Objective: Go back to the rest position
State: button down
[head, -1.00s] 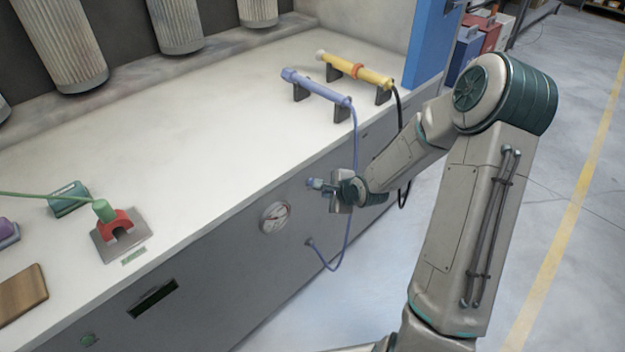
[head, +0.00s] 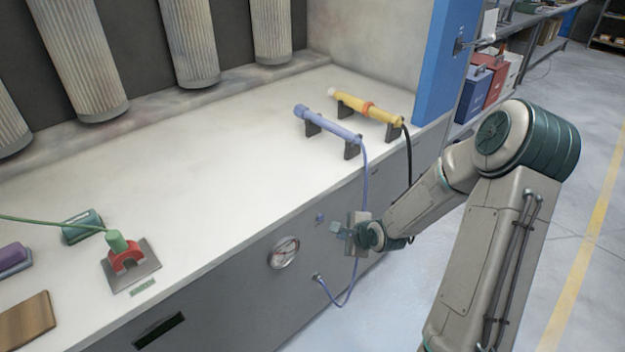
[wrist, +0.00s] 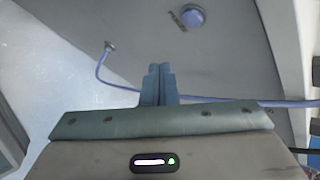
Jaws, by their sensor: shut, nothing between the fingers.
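My gripper (head: 338,230) is in front of the grey front panel of the bench, below the worktop edge and right of the round gauge. In the wrist view the two fingers of my gripper (wrist: 158,84) are together, with nothing between them. A blue-purple knob (wrist: 193,16) on the panel lies ahead of the fingertips in the wrist view; it is small in the head view (head: 319,219). The blue cable (wrist: 101,72) runs from the panel and passes behind my fingers in the wrist view. I cannot tell whether it touches them.
A blue-purple tool (head: 328,124) and a yellow tool (head: 367,107) rest on stands on the worktop (head: 215,150). The blue cable (head: 366,180) and a black cable (head: 409,155) hang over the edge near my arm. A gauge (head: 284,252) is left of my gripper. Open floor (head: 570,220) is at right.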

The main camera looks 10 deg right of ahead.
jog(key=s+d+r+n+g+h+p, duration=0.1)
jog(key=s+r+n+g+h+p, duration=0.15)
jog(key=s+r+n, duration=0.5)
jog(key=s+d+r+n+g+h+p, duration=0.1)
jog(key=s+r+n+h+p, duration=0.2)
jog(key=r, duration=0.8)
jog(key=s+a+r+n+g+y+p, duration=0.2)
jog(key=s+r+n, duration=0.6)
jog(key=s+r, duration=0.4)
jog(key=s+p, duration=0.1)
jog(key=s, duration=0.2)
jog(key=shift+a+r, duration=0.15)
jog(key=shift+a, duration=0.25)
